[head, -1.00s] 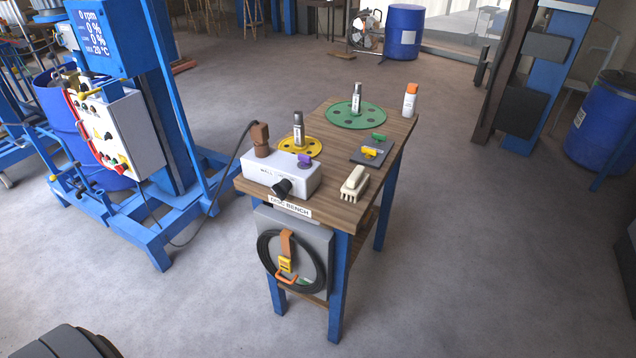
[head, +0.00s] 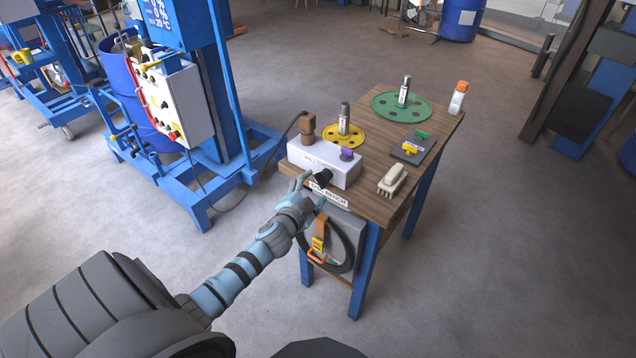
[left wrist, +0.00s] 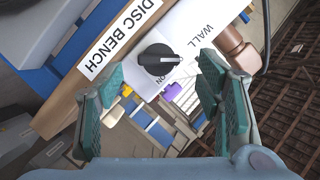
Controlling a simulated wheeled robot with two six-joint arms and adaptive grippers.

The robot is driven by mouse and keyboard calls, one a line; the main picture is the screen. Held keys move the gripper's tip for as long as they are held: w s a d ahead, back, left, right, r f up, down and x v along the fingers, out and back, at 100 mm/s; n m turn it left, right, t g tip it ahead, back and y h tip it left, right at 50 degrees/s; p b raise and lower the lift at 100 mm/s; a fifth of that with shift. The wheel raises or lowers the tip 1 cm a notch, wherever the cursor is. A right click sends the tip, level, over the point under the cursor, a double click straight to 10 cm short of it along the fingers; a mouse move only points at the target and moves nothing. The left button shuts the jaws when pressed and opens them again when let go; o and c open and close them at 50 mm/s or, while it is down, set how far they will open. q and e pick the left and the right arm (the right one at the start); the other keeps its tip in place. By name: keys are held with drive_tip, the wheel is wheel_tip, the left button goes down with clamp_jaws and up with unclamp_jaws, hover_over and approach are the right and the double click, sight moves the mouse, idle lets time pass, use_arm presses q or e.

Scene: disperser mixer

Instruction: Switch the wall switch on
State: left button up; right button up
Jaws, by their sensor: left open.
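The wall switch is a white box (head: 318,163) on the front left of the wooden bench, marked WALL. A black rotary knob (head: 322,177) sits on its front face. The knob (left wrist: 159,60) also shows in the left wrist view, with a pale pointer line across it. My left gripper (head: 310,184) is just in front of the box, by the knob. In the left wrist view its open, empty fingers (left wrist: 160,75) stand to both sides of the knob, with gaps. My right gripper is not in view.
The bench (head: 375,205) bears a brown plug (head: 306,128), a purple knob (head: 347,154), yellow and green discs (head: 401,106), a brush (head: 392,180) and a spray bottle (head: 458,98). The blue mixer (head: 225,90) stands left.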

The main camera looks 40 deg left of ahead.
sight(318, 183)
use_arm(q)
drive_tip(key=x, duration=0.5)
drive_tip(key=shift+d+b, duration=0.1)
drive_tip(key=shift+b, duration=0.2)
drive_tip(key=shift+c, duration=0.4)
